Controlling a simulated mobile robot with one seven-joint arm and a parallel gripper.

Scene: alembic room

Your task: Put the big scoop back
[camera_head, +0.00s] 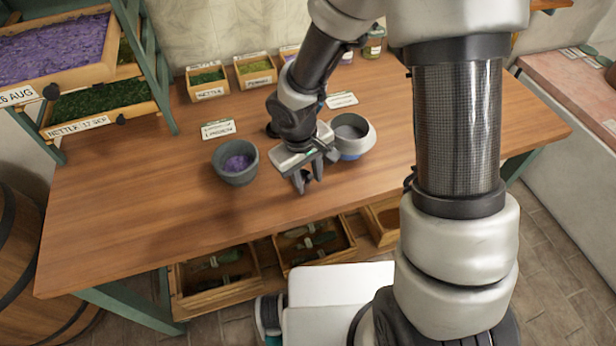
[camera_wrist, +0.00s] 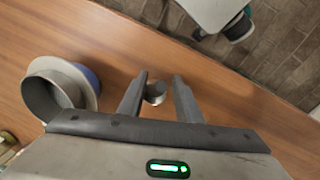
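My gripper (camera_head: 308,184) is low over the front middle of the wooden table, pointing down. In the wrist view its two fingers (camera_wrist: 160,78) are apart. A small grey metal cup-shaped thing (camera_wrist: 155,93) shows between them, with a gap to the right finger. It may be the big scoop, but I cannot be sure; its handle does not show. In the head view I cannot make it out. A pale round pan or bowl with a blue base (camera_head: 362,140) stands right behind my gripper; it also shows at left in the wrist view (camera_wrist: 88,88).
A dark grey bowl (camera_head: 236,176) of purple herb stands left of my gripper on the table (camera_head: 130,200). Small labelled boxes (camera_head: 209,92) and cards line the back. Open drawers (camera_head: 215,290) with bundles sit below the front edge. The table's left side is clear.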

